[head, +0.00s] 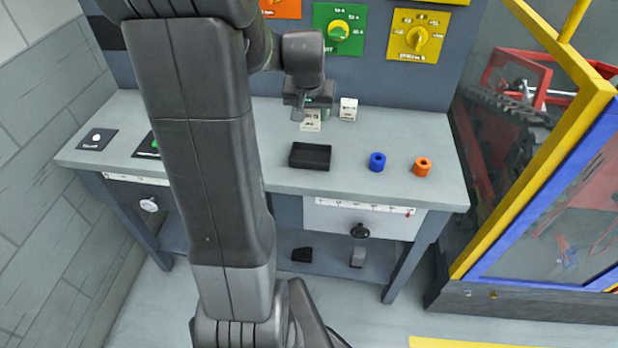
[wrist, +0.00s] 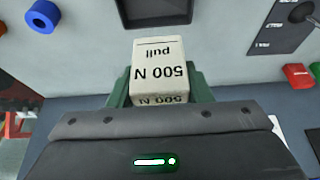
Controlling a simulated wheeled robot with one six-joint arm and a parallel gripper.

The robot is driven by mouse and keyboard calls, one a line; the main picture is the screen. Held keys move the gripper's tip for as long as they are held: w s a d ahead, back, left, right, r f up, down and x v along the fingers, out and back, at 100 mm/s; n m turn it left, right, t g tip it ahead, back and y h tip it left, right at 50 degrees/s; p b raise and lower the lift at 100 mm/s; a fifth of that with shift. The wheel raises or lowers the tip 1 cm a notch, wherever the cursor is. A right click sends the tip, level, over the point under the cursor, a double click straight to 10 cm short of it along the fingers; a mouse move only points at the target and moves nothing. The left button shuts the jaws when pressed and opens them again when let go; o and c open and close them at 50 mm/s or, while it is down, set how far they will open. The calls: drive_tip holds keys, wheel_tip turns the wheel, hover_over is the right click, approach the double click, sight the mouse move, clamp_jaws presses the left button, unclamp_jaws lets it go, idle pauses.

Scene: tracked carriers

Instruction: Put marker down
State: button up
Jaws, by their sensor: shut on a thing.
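My gripper (head: 312,100) is above the back of the grey bench, in front of the panel. In the wrist view its green fingers (wrist: 202,88) are shut on a cream block marker (wrist: 158,65) printed "500 N" and "pull", upside down in that view. In the head view the held marker (head: 310,122) shows below the gripper, its print too small to read surely. I cannot tell whether it touches the bench.
The bench (head: 300,182) carries a black tray (head: 310,156), a blue ring (head: 377,162) and an orange ring (head: 422,167). A second small white block (head: 348,109) stands just right of my gripper. Dials (head: 338,30) are on the panel behind. A yellow-framed enclosure (head: 560,150) stands right.

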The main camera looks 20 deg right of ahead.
drive_tip(key=f, duration=1)
drive_tip(key=shift+s, duration=0.2)
drive_tip(key=shift+f, duration=0.1)
drive_tip(key=shift+f, duration=0.15)
drive_tip(key=o, duration=1)
drive_tip(key=shift+r, duration=0.65)
drive_tip(key=v, duration=1.1)
drive_tip(key=shift+s+a+r, duration=0.1)
